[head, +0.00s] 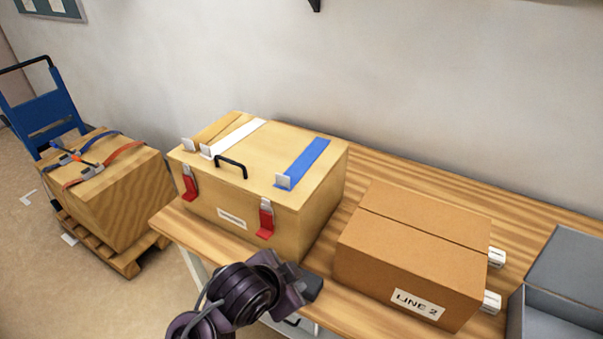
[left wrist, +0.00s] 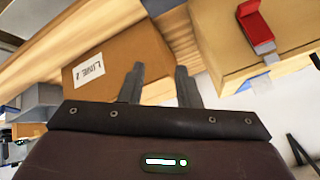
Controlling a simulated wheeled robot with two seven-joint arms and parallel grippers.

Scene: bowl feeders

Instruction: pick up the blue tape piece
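The blue tape piece (head: 308,158) lies as a flat strip on the right part of the lid of the pale wooden box (head: 228,205). A pale squarish tab (head: 284,181) is at its near end. My left gripper (head: 312,287) is low in front of the table edge, below the box and apart from the tape. In the left wrist view its two fingers (left wrist: 160,85) are spread with nothing between them. My right gripper is not in view.
A white strip (head: 238,136), a tan strip (head: 213,131) and a black handle (head: 231,167) share the lid. Red latches (head: 266,220) hang on the front. A "LINE 2" carton (head: 410,250) and grey bin (head: 560,300) stand right. A strapped crate (head: 110,190) is on the floor left.

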